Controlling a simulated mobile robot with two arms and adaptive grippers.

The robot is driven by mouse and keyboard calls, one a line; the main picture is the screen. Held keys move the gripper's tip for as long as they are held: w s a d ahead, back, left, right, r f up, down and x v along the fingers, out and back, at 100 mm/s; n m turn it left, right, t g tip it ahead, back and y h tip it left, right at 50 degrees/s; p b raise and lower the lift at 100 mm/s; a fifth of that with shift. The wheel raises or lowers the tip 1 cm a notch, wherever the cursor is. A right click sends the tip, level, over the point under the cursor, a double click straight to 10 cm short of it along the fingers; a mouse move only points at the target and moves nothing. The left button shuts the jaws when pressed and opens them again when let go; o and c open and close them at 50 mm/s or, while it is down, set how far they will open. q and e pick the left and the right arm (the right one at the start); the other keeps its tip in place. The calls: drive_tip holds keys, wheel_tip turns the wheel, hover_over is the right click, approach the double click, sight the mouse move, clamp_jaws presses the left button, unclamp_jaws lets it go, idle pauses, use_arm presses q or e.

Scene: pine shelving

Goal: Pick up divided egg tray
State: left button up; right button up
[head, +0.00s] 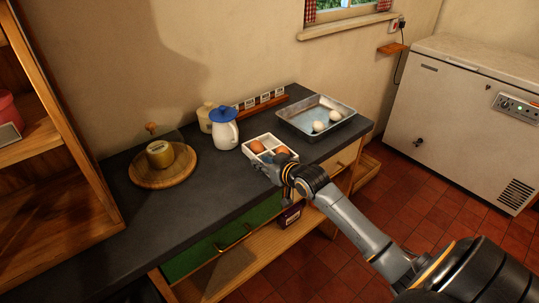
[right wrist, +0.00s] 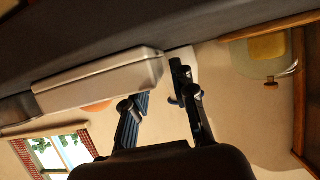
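The divided egg tray (head: 248,153) is white and sits on the dark counter. Brown eggs (head: 257,147) show in its back compartments. My left gripper is not in view.
A white jug with blue lid (head: 224,132) stands just left of the egg tray. A metal pan (head: 345,105) with white eggs is behind right. A round wooden board (head: 160,179) with a glass cover is further left. The counter's front left is bare (head: 190,210).

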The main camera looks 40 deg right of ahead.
clamp_jaws()
drive_tip(key=shift+w+r, duration=0.1)
drive_tip(key=shift+r, duration=0.1)
